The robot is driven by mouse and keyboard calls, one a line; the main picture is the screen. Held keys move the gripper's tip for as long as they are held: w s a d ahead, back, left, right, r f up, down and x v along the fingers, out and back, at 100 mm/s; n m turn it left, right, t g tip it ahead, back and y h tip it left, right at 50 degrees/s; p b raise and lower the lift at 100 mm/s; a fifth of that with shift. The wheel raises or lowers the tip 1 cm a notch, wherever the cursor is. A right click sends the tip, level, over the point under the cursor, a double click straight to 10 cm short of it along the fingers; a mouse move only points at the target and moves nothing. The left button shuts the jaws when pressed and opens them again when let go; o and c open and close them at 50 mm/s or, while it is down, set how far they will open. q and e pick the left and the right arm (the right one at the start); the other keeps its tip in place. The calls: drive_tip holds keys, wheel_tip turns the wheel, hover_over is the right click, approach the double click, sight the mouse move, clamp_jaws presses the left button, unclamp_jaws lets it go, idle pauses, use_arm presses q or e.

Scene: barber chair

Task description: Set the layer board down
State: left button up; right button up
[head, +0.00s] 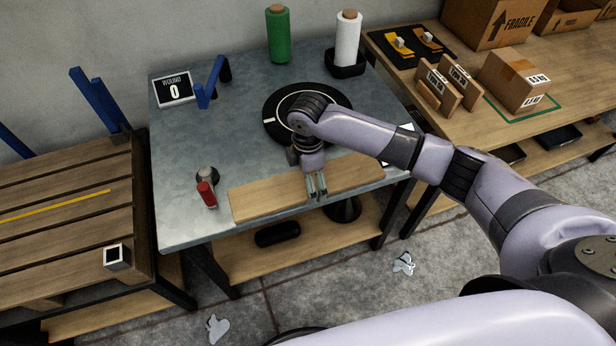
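The layer board is a long, light wooden plank (265,196) lying along the front part of the grey metal table (180,150). Its right end reaches toward the table's right front corner. My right arm comes in from the right, and my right gripper (317,187) points down at the middle of the board, its fingertips by the front edge. The fingers cover part of the board. I cannot tell whether they grip it, or whether the board rests fully on the table. My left gripper is not in view.
A black round turntable (272,118) sits behind the board, partly under my arm. A red-handled tool (207,195) stands close to the board's left end. Green (278,35) and white (347,40) rolls stand at the back. A wooden pallet (70,200) is at left.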

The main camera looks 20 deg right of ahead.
idle(0.3)
wheel_tip(320, 180, up, 12)
drive_tip(key=shift+r, duration=0.15)
idle(0.4)
